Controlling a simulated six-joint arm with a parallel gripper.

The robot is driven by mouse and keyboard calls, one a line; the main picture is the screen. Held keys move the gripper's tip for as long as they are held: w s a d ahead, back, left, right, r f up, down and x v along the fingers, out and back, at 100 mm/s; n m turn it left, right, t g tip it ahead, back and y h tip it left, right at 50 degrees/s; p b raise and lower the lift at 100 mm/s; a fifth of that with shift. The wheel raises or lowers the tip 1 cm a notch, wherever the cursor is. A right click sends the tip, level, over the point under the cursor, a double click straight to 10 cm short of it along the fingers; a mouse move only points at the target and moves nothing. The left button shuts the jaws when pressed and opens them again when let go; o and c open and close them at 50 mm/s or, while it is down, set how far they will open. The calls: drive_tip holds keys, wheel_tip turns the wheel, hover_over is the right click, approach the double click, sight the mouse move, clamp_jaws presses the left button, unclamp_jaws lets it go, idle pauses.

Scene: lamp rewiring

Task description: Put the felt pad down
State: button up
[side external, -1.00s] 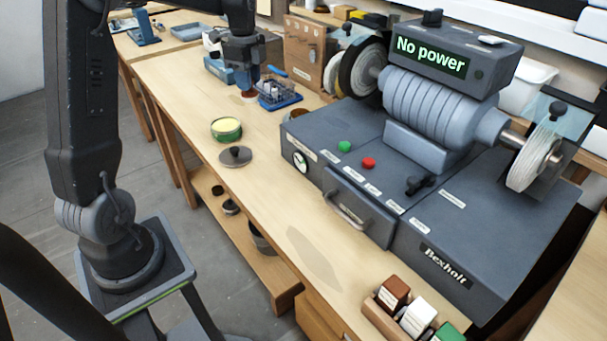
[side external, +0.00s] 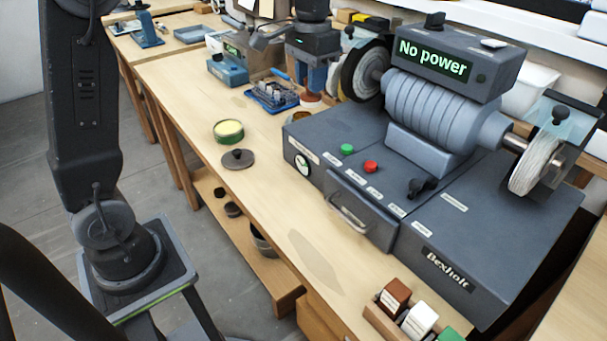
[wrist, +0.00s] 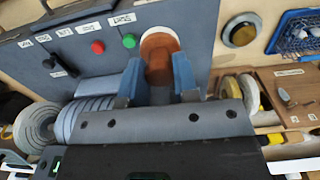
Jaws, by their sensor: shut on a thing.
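My gripper (side external: 313,84) has blue fingers and is at the back of the bench, near the left end of the grey machine. It is shut on the felt pad (side external: 310,99), a reddish-brown round piece held below the fingertips. In the wrist view the felt pad (wrist: 158,45) shows orange-brown with a pale rim between the blue fingers (wrist: 158,82), seen against the machine's grey casing. I cannot tell its height above the surface under it.
The machine (side external: 440,225) reads "No power"; its dark wheel (side external: 362,75) stands just right of my gripper. A blue tray of small parts (side external: 272,98) is left of it. A yellow-filled tin (side external: 228,131) and grey lid (side external: 238,159) stand nearer on the bench.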

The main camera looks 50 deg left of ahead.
drive_tip(key=s+a+f, duration=0.2)
drive_tip(key=a+f, duration=0.1)
drive_tip(key=a, duration=0.5)
drive_tip(key=s+a+f, duration=0.3)
drive_tip(key=a, duration=0.4)
drive_tip(key=s+a+f, duration=0.2)
drive_tip(key=a+f, duration=0.1)
drive_tip(key=a, duration=0.5)
drive_tip(key=w+d+f, duration=0.4)
drive_tip(key=w, duration=0.1)
drive_tip(key=w+d+f, duration=0.3)
drive_tip(key=shift+w, duration=0.25)
drive_tip(key=shift+f, duration=1.95)
drive_tip(key=shift+f, duration=0.2)
drive_tip(key=o, duration=0.8)
